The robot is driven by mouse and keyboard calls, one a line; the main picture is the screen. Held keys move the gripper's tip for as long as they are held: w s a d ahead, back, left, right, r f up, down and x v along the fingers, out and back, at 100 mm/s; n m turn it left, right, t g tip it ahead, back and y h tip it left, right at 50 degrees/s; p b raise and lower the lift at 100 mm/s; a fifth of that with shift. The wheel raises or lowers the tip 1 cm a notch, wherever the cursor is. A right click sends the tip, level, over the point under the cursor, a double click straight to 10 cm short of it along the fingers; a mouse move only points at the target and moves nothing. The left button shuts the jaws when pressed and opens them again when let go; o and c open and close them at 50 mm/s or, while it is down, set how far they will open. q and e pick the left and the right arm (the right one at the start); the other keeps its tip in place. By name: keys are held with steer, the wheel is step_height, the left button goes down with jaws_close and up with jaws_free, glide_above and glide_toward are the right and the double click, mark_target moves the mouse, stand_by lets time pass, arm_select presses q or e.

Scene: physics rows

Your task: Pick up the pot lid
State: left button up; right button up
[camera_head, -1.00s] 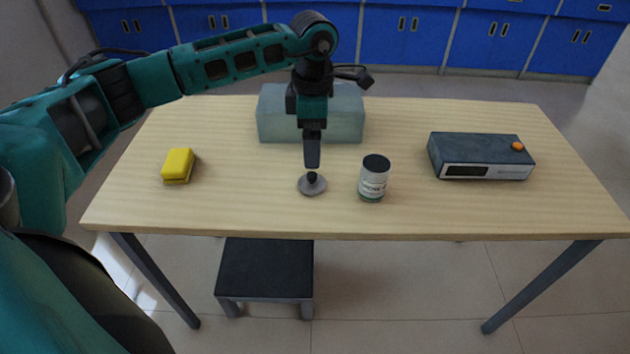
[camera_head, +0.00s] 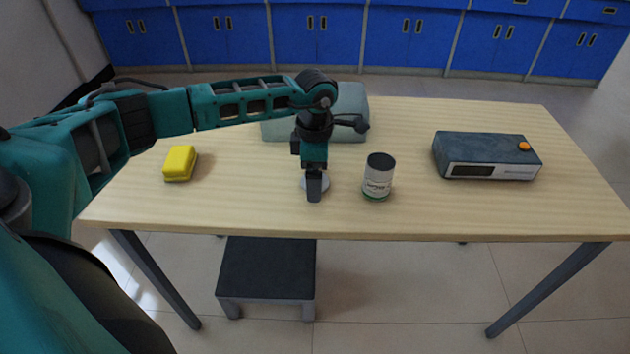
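The pot lid (camera_head: 325,184) is a small grey disc lying on the wooden table (camera_head: 230,212). My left gripper (camera_head: 314,198) is lowered over it, pointing down. The gripper hides most of the lid and its dark knob, so only parts of the grey rim show on either side. I cannot tell whether the fingers are apart or closed around the knob. My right gripper is not in view.
A dark-topped jar (camera_head: 379,177) stands close to the right of the gripper. A yellow sponge (camera_head: 179,163) lies at left. A grey-blue block (camera_head: 352,112) is behind the arm, and a dark device (camera_head: 487,156) with an orange knob sits at right.

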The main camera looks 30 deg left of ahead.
arm_select(q)
steer(key=shift+c, duration=0.4)
steer(key=c, duration=1.1)
steer(key=shift+o, duration=0.2)
steer(key=shift+r, duration=0.1)
